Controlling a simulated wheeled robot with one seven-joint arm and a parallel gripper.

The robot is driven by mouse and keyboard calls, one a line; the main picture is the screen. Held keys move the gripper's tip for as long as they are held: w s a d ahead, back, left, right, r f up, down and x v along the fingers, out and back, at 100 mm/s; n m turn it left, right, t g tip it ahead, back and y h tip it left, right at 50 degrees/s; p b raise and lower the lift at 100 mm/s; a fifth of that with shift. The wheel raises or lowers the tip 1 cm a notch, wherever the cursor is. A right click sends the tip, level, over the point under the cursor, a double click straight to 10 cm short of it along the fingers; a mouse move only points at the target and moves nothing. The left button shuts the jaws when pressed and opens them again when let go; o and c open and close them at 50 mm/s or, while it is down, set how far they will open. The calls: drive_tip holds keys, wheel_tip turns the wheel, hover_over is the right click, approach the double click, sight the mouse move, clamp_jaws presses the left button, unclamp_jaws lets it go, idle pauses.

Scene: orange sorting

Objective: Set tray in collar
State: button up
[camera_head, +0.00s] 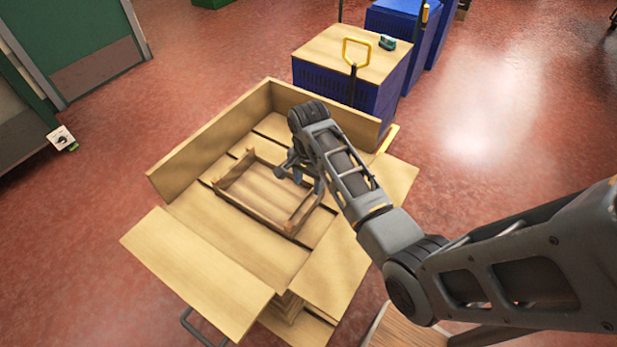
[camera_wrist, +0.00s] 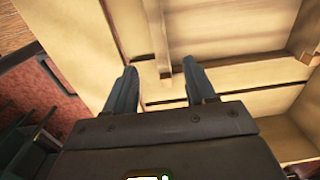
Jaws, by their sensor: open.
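The tray (camera_head: 232,207), a shallow wooden frame with low sides, lies inside the wooden collar (camera_head: 212,147) on slatted boards in the head view. The collar's back and left walls stand upright; its front and right panels lie folded outward. My gripper (camera_head: 301,179) is over the tray's right end, fingers pointing down. In the wrist view my gripper (camera_wrist: 159,68) is open, and a wooden rail (camera_wrist: 156,35), seemingly the tray's, runs between the fingertips. Neither finger clearly touches it. My arm hides part of the tray's right end and the collar's right side.
A blue box with a wooden top (camera_head: 335,60) stands behind the collar, with a yellow handle (camera_head: 357,52) and a small green object (camera_head: 388,43) near it. Another blue box (camera_head: 402,22) is farther back. Red floor is open around.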

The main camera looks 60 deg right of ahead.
drive_tip(key=shift+r, duration=0.5)
drive_tip(key=s+a+f+n+t+h, duration=0.2)
drive_tip(key=s+a+f+n+t, duration=0.15)
drive_tip(key=s+a+f, duration=0.35)
drive_tip(key=s+a+r+n+t, duration=0.4)
drive_tip(key=s+a+r+n, duration=0.15)
drive_tip(key=s, duration=0.35)
drive_tip(key=s+a+r+n+t, duration=0.2)
drive_tip(key=s+r+n, duration=0.1)
drive_tip(key=r, duration=0.5)
drive_tip(key=s+a+r+n+t+y, duration=0.1)
drive_tip(key=s+a+r+n+t, duration=0.1)
drive_tip(key=s+r, duration=0.4)
drive_tip(key=s+a+r+n+t+y, duration=0.1)
drive_tip(key=s+a+r+n+t, duration=0.2)
drive_tip(key=r, duration=0.8)
drive_tip(key=shift+s+a+r+n, duration=0.15)
drive_tip(key=shift+s+a+n, duration=0.15)
drive_tip(key=shift+s+a, duration=0.5)
